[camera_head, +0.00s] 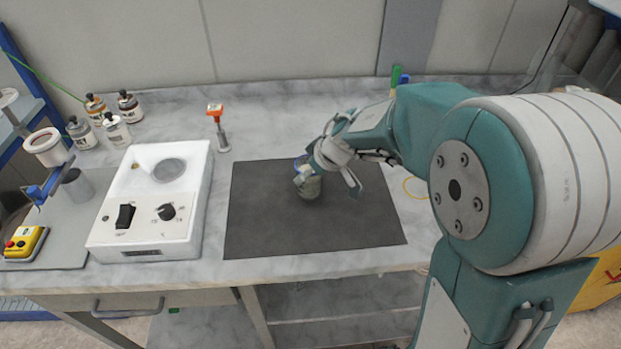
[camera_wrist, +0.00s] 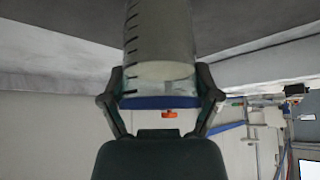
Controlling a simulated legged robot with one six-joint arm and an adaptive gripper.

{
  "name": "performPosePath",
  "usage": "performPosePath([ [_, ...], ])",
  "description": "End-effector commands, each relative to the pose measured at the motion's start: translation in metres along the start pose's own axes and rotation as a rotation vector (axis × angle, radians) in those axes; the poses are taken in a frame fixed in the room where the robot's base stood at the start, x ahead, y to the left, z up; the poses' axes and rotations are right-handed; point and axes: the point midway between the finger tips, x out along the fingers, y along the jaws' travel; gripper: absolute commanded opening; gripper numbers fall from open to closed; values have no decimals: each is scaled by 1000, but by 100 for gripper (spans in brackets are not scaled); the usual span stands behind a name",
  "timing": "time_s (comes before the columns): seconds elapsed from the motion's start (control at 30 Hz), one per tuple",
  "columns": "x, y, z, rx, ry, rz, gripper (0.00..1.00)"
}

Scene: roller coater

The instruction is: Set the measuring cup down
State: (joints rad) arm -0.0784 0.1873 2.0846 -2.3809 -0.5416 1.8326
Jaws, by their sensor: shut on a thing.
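The measuring cup (camera_head: 310,188) is at the middle of the dark mat (camera_head: 260,225) in the head view, within my gripper (camera_head: 305,172). I cannot tell whether its base touches the mat. In the wrist view, the clear cup (camera_wrist: 160,40) has black graduation marks, a pale round surface inside and a blue band. The two fingers of my gripper (camera_wrist: 160,78) are closed on its sides near that band. The cup's far end runs out of the wrist view at the top. My gripper partly hides the cup in the head view.
A white heating device (camera_head: 140,225) with knobs stands left of the mat. An orange-topped tool (camera_head: 217,125) stands behind it. Several bottles (camera_head: 115,130) are at the back left. A green-handled item (camera_head: 396,78) is at the back right. The mat's left part is clear.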

Motion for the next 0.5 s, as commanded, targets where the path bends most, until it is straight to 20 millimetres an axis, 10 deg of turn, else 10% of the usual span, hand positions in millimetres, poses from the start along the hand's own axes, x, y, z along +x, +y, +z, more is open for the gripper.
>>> performPosePath([
  [0.5,22,1,17,3,-2,3,22],
])
